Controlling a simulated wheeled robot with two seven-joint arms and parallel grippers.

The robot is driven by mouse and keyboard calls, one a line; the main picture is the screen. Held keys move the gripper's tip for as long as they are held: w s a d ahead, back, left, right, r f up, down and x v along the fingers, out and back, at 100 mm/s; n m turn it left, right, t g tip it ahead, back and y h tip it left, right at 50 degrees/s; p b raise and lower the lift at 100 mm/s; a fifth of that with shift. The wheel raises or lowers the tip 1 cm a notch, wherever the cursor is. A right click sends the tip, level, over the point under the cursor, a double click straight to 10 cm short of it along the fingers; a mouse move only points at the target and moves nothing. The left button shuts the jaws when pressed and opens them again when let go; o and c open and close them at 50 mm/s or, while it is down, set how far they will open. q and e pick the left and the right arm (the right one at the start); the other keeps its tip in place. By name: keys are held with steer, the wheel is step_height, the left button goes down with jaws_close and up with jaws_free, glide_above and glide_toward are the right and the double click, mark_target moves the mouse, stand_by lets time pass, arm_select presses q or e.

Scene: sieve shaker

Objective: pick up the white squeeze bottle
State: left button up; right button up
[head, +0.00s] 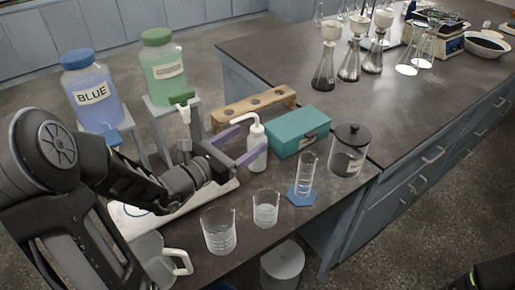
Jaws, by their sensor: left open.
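The white squeeze bottle (257,149) stands upright on the dark bench, with its bent white nozzle pointing left. My left gripper (246,146) is open at the bottle. Its two purple fingers reach toward the bottle from the left, one at the nozzle side and one in front of the body. The near finger hides part of the bottle. I cannot tell whether either finger touches it. My right gripper is not in view; only a dark piece shows at the bottom right corner.
A teal box (298,133) stands close right of the bottle, and a wooden rack (252,107) behind it. Beakers (218,232), a graduated cylinder (304,176) and a lidded jar (349,151) stand in front and right. Blue (92,92) and green (165,70) jugs stand left.

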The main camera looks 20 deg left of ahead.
arm_select(q)
step_height(320, 180, down, 8)
steer(key=shift+r+b, duration=0.1)
steer(key=shift+b, duration=0.6)
steer(key=shift+w+d+r, duration=0.1)
steer(key=shift+w+r, duration=0.2)
steer(key=shift+w, duration=0.1)
steer(key=shift+w+f, duration=0.1)
steer(key=shift+w, duration=0.15)
steer(key=shift+p+x, duration=0.3)
steer(key=shift+x, duration=2.85)
steer(key=shift+s+d, duration=0.1)
steer(key=c, duration=0.8)
